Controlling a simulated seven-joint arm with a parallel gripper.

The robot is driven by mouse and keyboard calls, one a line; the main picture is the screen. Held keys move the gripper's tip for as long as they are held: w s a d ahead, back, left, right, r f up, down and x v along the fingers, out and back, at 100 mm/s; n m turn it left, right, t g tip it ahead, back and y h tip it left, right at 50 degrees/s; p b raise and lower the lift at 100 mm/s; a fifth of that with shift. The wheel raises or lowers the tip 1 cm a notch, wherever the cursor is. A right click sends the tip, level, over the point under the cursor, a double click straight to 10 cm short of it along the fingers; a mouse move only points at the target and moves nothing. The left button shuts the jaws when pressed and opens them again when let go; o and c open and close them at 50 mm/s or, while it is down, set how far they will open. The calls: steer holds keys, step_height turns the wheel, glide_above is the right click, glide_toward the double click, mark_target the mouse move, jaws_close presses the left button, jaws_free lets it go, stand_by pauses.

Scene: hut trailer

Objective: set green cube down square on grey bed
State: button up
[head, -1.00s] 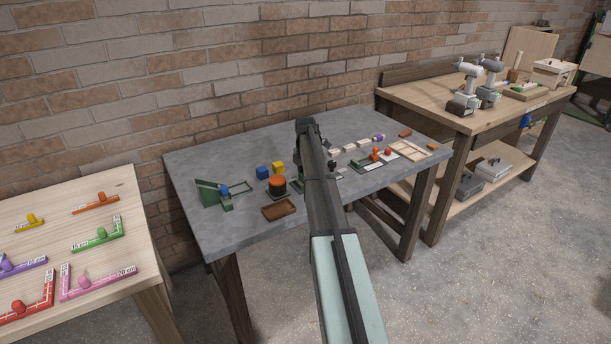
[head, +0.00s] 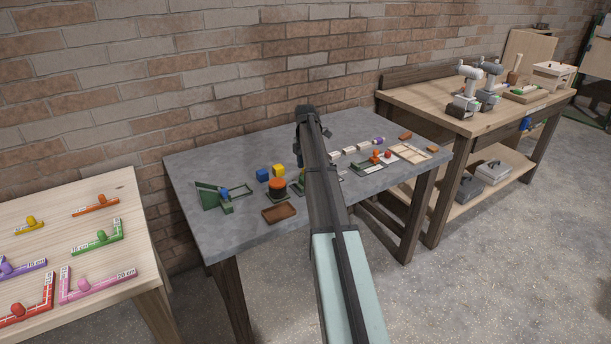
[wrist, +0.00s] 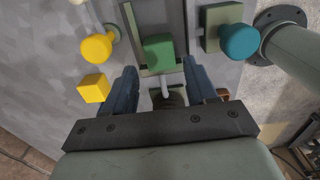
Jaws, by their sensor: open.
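The green cube (wrist: 159,54) is in the middle of the wrist view, with its top face toward the camera. It lies at the near end of a dark grey bed (wrist: 160,14), which has a green strip along its left side. The cube looks roughly in line with the bed; its underside and full contact are hidden. My gripper (wrist: 160,66) is open, with one dark finger on each side of the cube and a visible gap to both.
A yellow cube (wrist: 94,88) and yellow knob (wrist: 97,47) lie left of the fingers. A teal knob (wrist: 240,40) on a green block stands close right.

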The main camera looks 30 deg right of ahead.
step_height(320, 180, up, 7)
steer(key=shift+f, duration=0.2)
stand_by(0.6)
steer(key=s+a+f+m+g+y, duration=0.15)
steer(key=s+a+f, duration=0.45)
steer(key=a, duration=0.6)
steer(key=s+a+f+m+y, duration=0.2)
steer(key=s+a+f+m, duration=0.15)
steer(key=s+a, duration=0.65)
steer(key=s+a+f+m+y, duration=0.2)
steer(key=s+a+f, duration=0.4)
steer(key=a, duration=0.7)
steer(key=s+a+f+m+g+h, duration=0.1)
steer(key=s+f+m, duration=0.1)
steer(key=s+f, duration=0.45)
steer(key=s+a+f+m+g+h, duration=0.1)
steer(key=s+f+m, duration=0.25)
steer(key=f, duration=0.65)
steer(key=s+a+f+m+g+h, duration=0.1)
steer(key=s+a+f, duration=0.1)
steer(key=s+f, duration=0.45)
steer(key=s+f+m+g+h, duration=0.1)
steer(key=s+f+m, duration=0.1)
steer(key=s+f, duration=0.5)
steer(key=s+d+f+m+g+h, duration=0.1)
steer(key=s+f+m, duration=0.1)
steer(key=s+f, duration=0.6)
steer(key=s, duration=0.5)
